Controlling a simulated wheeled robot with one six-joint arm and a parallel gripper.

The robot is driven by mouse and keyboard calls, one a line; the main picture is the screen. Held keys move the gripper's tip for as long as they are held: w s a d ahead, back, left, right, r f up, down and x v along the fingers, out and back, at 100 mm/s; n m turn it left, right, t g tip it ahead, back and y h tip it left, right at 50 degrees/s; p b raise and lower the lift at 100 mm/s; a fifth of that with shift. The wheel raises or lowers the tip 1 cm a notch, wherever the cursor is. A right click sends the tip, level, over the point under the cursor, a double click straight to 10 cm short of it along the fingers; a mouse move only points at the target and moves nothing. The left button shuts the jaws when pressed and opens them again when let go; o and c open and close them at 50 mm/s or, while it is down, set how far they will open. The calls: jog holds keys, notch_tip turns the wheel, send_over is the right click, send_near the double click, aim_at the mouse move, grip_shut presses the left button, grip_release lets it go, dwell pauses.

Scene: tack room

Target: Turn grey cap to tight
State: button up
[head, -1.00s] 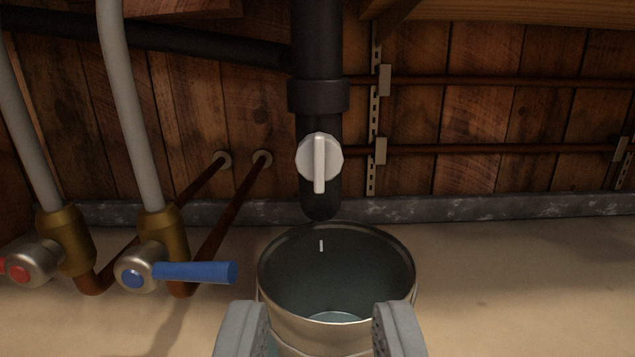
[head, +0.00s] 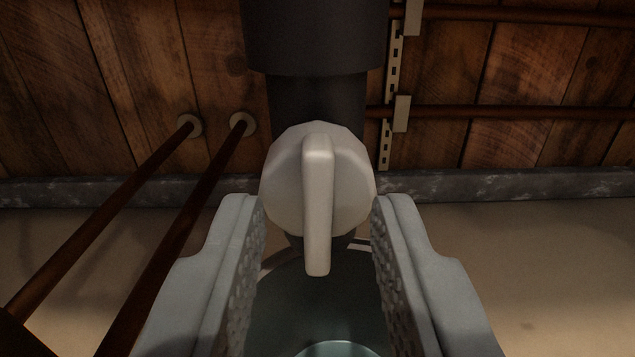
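The grey cap (head: 280,185) is a round, faceted disc with a raised bar handle (head: 317,205) across its face. It sits on the front of the black drain pipe (head: 315,40). The bar stands close to vertical, its lower end reaching below the disc. My gripper (head: 312,215) is open, with one textured finger on each side of the cap. The fingertips are level with the lower half of the disc, close to its edges. I cannot tell whether they touch it. Nothing is held.
A bucket (head: 270,300) with water in it stands below the cap, partly hidden by my fingers. Copper pipes (head: 180,215) run down at the left. Thinner pipes (head: 520,112) cross the wooden wall at the right. The floor (head: 540,260) at the right is clear.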

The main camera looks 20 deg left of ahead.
jog(key=shift+w, duration=0.2)
grip_shut()
